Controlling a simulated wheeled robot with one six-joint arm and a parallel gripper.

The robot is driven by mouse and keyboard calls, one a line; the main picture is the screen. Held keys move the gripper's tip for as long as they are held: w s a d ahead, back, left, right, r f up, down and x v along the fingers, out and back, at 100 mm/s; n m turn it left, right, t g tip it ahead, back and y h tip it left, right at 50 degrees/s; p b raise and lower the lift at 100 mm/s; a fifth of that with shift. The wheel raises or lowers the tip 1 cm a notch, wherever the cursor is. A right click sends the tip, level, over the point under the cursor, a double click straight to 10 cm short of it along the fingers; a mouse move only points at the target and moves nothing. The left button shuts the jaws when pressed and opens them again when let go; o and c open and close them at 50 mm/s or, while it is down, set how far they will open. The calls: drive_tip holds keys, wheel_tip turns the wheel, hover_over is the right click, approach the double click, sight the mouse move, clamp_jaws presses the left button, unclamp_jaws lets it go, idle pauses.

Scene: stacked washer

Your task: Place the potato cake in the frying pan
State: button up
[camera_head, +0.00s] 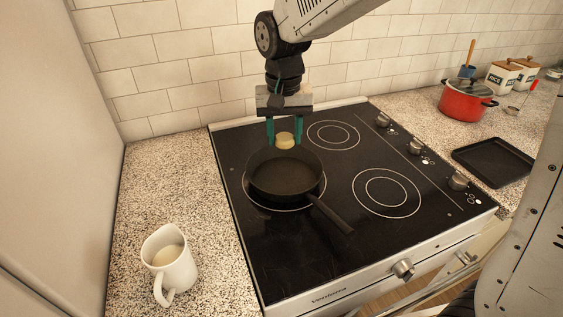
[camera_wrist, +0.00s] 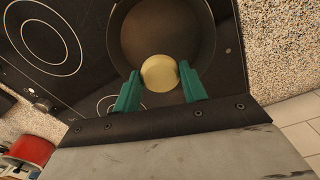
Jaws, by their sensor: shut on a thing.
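The potato cake (camera_head: 285,140) is a small, round, pale yellow disc. My gripper (camera_head: 285,138) has two green fingers shut on it, one on each side. The potato cake also shows between the fingers in the wrist view (camera_wrist: 160,73). The frying pan (camera_head: 284,176) is dark, round and empty, and stands on the front left burner with its handle toward the lower right. The gripper and the cake are near the pan's far rim. In the wrist view the cake overlaps the rim of the pan (camera_wrist: 165,30). Its exact height above the pan is hard to tell.
The black cooktop (camera_head: 300,240) has several ring-marked burners and knobs on the right. A white jug (camera_head: 168,262) stands on the left counter. A red pot (camera_head: 466,100) and a black tray (camera_head: 494,160) are on the right counter. A tiled wall stands behind.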

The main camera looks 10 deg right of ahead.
hover_over(284, 177)
wheel_tip(284, 177, down, 6)
drive_tip(key=shift+w+r, duration=0.1)
drive_tip(key=shift+r, duration=0.1)
drive_tip(key=shift+f, duration=2.1)
drive_tip(key=shift+f, duration=0.15)
drive_tip(key=o, duration=1)
drive_tip(key=shift+o, duration=0.2)
